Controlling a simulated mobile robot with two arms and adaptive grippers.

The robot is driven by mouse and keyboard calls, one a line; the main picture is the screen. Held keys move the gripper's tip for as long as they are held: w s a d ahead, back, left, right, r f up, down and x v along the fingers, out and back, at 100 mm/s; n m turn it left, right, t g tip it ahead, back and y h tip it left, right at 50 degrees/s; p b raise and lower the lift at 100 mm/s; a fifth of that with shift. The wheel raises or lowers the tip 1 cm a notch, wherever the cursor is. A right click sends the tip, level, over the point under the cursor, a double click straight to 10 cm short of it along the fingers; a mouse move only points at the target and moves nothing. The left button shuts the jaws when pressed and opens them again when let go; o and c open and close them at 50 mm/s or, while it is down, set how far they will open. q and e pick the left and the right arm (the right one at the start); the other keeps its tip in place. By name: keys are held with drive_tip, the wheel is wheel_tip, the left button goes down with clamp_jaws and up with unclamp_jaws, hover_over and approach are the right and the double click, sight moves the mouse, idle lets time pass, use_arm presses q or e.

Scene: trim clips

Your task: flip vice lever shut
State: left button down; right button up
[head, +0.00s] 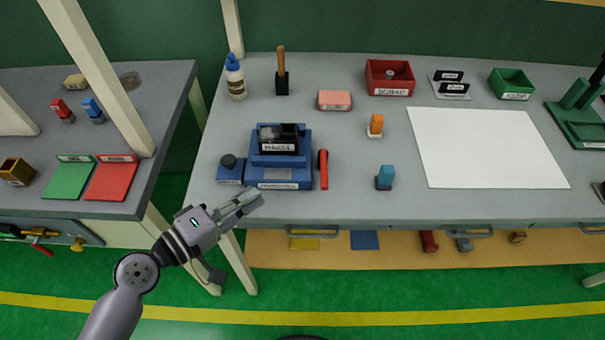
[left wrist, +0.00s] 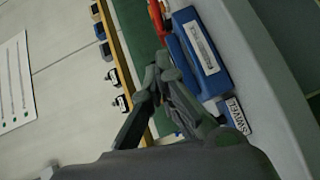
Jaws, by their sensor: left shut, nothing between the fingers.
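The blue vice (head: 280,180) stands near the front edge of the grey bench and holds a dark labelled block (head: 278,145) in its top. Its red lever (head: 323,169) is on the right side and lies along the vice, its round end towards the back. A round dark knob (head: 228,161) is on the left. In the left wrist view the vice's blue body (left wrist: 192,50) and a bit of the red lever (left wrist: 157,16) show beyond the fingers. My left gripper (head: 254,199) is shut and empty, in front of the vice, apart from it. My right gripper is not in view.
A blue block (head: 384,178) and an orange piece (head: 375,126) stand right of the lever. A white sheet (head: 486,148) covers the bench further right. Behind are a glue bottle (head: 235,80), a pink block (head: 334,100) and a red bin (head: 389,66).

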use_arm(q)
drive_tip(key=p, duration=0.3)
approach(322, 164)
drive_tip(key=shift+w+a+r, duration=0.15)
drive_tip(key=shift+w+a, duration=0.25)
drive_tip(key=shift+w, duration=0.2)
drive_tip(key=shift+w+a+r, duration=0.15)
drive_tip(key=shift+w+a, duration=0.25)
drive_tip(key=shift+w, duration=0.2)
drive_tip(key=d, duration=0.2)
drive_tip(key=d+f+p, duration=0.1)
drive_tip(key=shift+w+d, duration=0.2)
drive_tip(key=shift+w, duration=0.15)
drive_tip(key=shift+d+f, duration=0.15)
drive_tip(key=shift+d, duration=0.4)
drive_tip(key=shift+s, duration=0.1)
